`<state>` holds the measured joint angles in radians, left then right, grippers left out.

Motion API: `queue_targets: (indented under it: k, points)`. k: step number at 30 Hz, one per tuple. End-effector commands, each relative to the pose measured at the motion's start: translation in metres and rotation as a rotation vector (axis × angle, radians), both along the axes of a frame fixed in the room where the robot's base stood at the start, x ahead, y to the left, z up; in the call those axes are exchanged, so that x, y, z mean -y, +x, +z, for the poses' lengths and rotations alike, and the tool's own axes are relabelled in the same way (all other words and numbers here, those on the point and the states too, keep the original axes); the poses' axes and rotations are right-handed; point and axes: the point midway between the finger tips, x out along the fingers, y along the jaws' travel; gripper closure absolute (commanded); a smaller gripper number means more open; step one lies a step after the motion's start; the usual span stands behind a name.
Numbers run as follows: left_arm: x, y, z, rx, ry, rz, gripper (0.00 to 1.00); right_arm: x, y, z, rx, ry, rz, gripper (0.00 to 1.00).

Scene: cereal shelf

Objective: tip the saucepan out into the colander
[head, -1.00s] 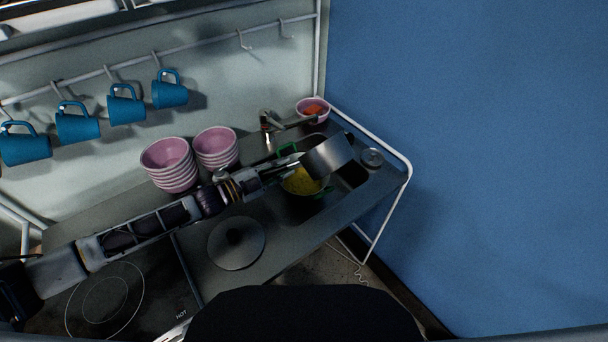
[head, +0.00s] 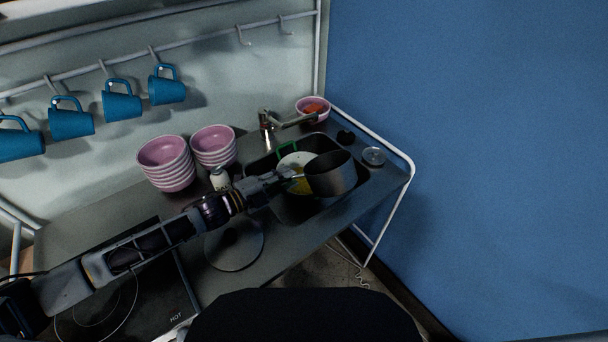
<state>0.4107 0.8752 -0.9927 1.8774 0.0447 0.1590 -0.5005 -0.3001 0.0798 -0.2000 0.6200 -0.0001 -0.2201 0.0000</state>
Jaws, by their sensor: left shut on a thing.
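The grey metal saucepan (head: 336,180) is over the right part of the sink, roughly upright with its open top facing up. My left gripper (head: 292,178) is shut on the saucepan's handle, coming in from the left. The colander (head: 292,160), pale inside with a green handle, sits in the sink behind and left of the pan. The pan and my gripper hide part of the colander, and the inside of the pan is too dark to read. My right gripper is not in view.
The sink (head: 262,158) has a tap (head: 268,122) behind it. Stacked pink bowls (head: 168,165) and a small white shaker (head: 220,178) stand left of it. A round lid (head: 236,248) lies in front. A pink bowl (head: 313,103) and small jar (head: 373,156) stand right.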

Motion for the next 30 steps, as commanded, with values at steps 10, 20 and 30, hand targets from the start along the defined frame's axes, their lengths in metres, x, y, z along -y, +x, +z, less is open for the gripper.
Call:
queue_targets:
  k: [10,20,30]
  points:
    - [0.012,-0.014,0.019,0.129,0.105,0.002,1.0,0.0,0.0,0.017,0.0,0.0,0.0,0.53]
    - [0.023,-0.027,0.021,0.256,0.212,0.005,1.0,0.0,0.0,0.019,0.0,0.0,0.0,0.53]
    - [0.033,-0.039,0.029,0.382,0.32,0.013,1.0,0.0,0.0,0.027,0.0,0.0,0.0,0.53]
